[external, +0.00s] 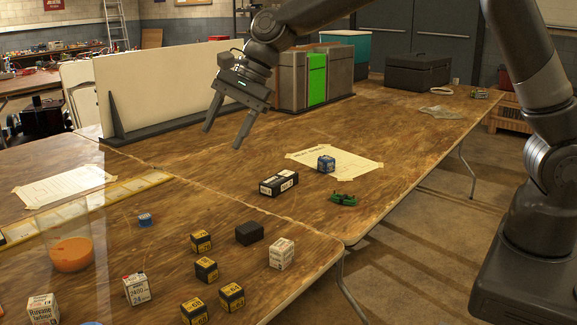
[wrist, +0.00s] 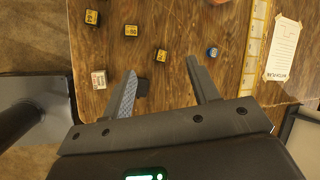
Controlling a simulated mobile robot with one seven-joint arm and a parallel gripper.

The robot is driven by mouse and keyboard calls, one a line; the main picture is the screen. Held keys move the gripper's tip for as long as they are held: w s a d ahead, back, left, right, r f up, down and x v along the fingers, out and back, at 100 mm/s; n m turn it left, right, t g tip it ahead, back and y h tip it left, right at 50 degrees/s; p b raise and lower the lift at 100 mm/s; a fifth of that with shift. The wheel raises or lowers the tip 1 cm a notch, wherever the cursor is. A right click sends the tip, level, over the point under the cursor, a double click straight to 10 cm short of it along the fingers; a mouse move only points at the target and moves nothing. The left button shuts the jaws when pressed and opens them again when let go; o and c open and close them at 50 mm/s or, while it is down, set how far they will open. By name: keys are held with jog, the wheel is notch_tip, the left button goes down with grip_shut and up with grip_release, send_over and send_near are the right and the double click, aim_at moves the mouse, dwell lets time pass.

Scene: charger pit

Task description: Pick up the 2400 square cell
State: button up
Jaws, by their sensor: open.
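A white square cell (external: 136,289) with red and dark print stands on the near table; its number looks like 2400, but the print is too small to be sure. Another white square cell (external: 282,253) stands near the table's right edge; it also shows in the wrist view (wrist: 98,79). A third white cell (external: 42,308) stands at the lower left. My gripper (external: 222,138) hangs high above the table, fingers apart and pointing down, with nothing between them. In the wrist view its fingers (wrist: 161,66) are spread, with the first white cell not identifiable.
Several black cells with yellow labels (external: 206,269) and a plain black block (external: 249,233) stand among the white cells. An orange bowl (external: 71,255) and a blue cap (external: 145,220) are to the left. A black-and-white box (external: 279,183) and blue cube (external: 326,164) lie farther back.

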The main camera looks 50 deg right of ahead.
aim_at(134, 277)
jog(key=w+a+f+m, duration=0.1)
jog(key=a+f+m, duration=0.1)
jog(key=a+f, duration=0.4)
jog(key=w+a+f+m+g, duration=0.1)
jog(key=a+f+m, duration=0.1)
jog(key=a+f, duration=0.5)
jog(key=w+a+f+m+y, duration=0.1)
jog(key=a+f+m, duration=0.1)
jog(key=a+f, duration=0.5)
jog(key=shift+a+f+g, duration=0.15)
jog(key=shift+f+g, duration=0.25)
jog(key=shift+f, duration=0.25)
jog(key=shift+w+x, duration=0.15)
jog(key=shift+x, duration=1.4)
jog(key=shift+w+x, duration=0.2)
jog(key=shift+x, duration=1.4)
jog(key=shift+r, duration=0.1)
jog(key=shift+c, duration=0.4)
jog(key=c, duration=1.1)
jog(key=shift+r, duration=0.15)
